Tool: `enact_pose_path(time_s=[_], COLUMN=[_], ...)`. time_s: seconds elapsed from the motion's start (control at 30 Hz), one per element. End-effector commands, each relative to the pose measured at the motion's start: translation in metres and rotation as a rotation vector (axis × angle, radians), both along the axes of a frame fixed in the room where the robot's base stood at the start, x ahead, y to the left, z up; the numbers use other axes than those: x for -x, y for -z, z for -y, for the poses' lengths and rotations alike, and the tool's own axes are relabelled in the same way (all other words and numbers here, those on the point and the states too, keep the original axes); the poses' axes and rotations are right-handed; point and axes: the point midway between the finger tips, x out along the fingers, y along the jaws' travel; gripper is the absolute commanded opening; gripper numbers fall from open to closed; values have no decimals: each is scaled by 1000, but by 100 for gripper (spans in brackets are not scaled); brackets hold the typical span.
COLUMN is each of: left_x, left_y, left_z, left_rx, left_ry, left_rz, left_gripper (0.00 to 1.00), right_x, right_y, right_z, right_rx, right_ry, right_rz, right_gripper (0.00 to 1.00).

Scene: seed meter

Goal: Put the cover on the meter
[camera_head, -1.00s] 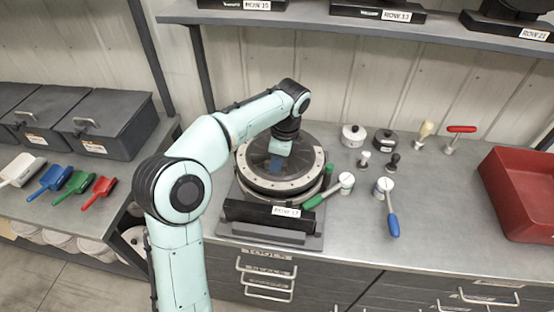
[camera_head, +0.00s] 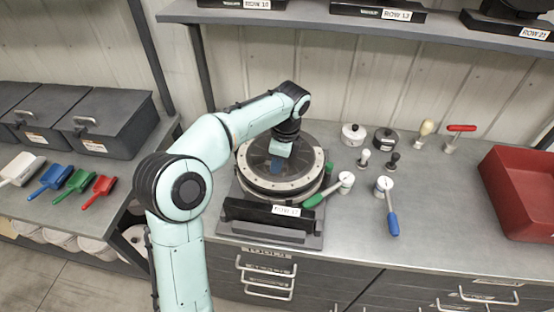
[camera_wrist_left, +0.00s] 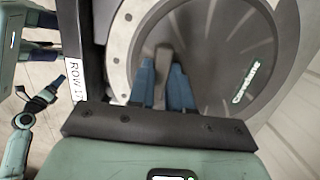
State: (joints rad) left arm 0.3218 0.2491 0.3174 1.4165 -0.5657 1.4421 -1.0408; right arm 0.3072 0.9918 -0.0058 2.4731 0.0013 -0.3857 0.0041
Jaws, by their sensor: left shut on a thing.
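The seed meter (camera_head: 270,236) stands on the bench with a label on its dark front block. The round cover (camera_head: 312,158), with a pale ring and dark clear middle, lies over the top of the meter. It fills much of the left wrist view (camera_wrist_left: 235,75). My left gripper (camera_head: 277,164) is above the cover's middle. In the left wrist view its blue fingers (camera_wrist_left: 163,80) are shut on the cover's raised grip (camera_wrist_left: 163,58). Whether the cover is fully seated all round cannot be told. My right gripper is not in view in the head picture.
Several small knobs and pots stand behind. A red bin (camera_head: 520,200) is at right. Coloured scoops (camera_head: 75,182) and dark boxes (camera_head: 110,120) are at left.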

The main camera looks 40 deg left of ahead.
Motion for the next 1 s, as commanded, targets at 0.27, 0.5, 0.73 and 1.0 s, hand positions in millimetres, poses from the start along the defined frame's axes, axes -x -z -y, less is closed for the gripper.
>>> enact_pose_path(time_s=[0.27,0.5,0.73,1.0], left_x=[0,0,0,0], left_y=[1,1,5,7], left_z=[0,0,0,0], left_rx=[0,-1,0,-1], left_ry=[0,0,0,0], left_rz=[2,2,1,2], left_gripper=[0,0,0,0], right_x=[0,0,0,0], right_y=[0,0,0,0], right_z=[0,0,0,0], right_rx=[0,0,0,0], right_ry=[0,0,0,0], right_rz=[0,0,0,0], right_gripper=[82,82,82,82])
